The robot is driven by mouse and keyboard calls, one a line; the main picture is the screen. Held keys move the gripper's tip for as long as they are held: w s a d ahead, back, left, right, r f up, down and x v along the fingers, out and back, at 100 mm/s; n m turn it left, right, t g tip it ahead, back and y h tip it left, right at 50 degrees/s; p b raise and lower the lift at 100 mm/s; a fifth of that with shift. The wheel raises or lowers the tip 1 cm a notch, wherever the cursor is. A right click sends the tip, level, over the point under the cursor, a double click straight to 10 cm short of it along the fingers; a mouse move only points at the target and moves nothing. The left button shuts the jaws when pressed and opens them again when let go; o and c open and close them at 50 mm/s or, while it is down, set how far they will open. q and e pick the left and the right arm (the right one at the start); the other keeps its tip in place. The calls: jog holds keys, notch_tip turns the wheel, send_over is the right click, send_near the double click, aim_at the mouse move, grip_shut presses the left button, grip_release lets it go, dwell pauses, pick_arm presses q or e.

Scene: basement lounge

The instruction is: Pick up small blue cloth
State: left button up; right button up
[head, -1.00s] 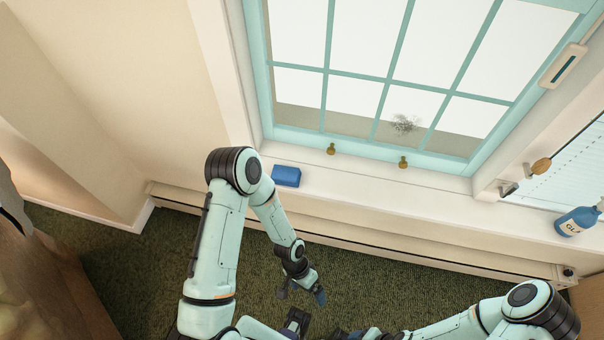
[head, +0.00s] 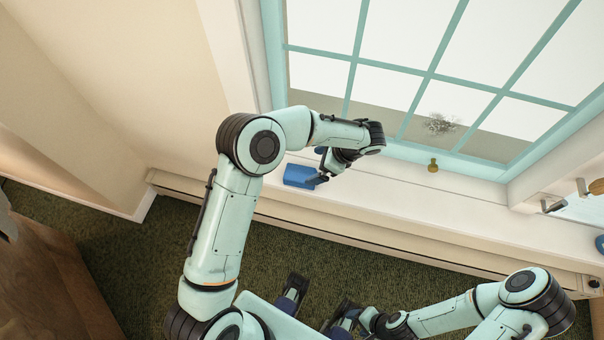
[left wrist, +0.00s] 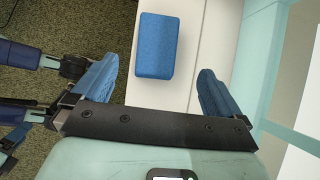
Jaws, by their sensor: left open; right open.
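The small blue cloth (head: 298,175) is a flat, block-like rectangle lying on the white windowsill. It also shows at the top middle of the left wrist view (left wrist: 156,46). My left gripper (head: 322,165) is over the sill right at the cloth, partly overlapping it in the head view. In the left wrist view its two blue fingers (left wrist: 155,85) are spread, the cloth lies ahead between their lines, and nothing is held. My right gripper (head: 347,316) is low near the bottom edge of the head view, open, partly hidden and hard to make out.
The teal-framed window (head: 432,75) rises directly behind the sill (head: 400,190). A brass window knob (head: 433,165) stands out to the right of my left wrist. Dark green carpet (head: 130,240) lies below, with a wooden piece (head: 50,290) at lower left.

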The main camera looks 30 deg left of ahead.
aim_at(301, 174)
pick_arm(q)
jog(key=x, duration=0.3)
jog(key=shift+a+f, duration=0.15)
jog(key=shift+f, duration=0.15)
jog(key=shift+s+x, duration=0.15)
jog(key=shift+x, duration=1.2)
jog(key=shift+s+x, duration=0.15)
jog(key=shift+x, duration=1.15)
jog(key=shift+r, duration=0.1)
jog(key=c, duration=1.1)
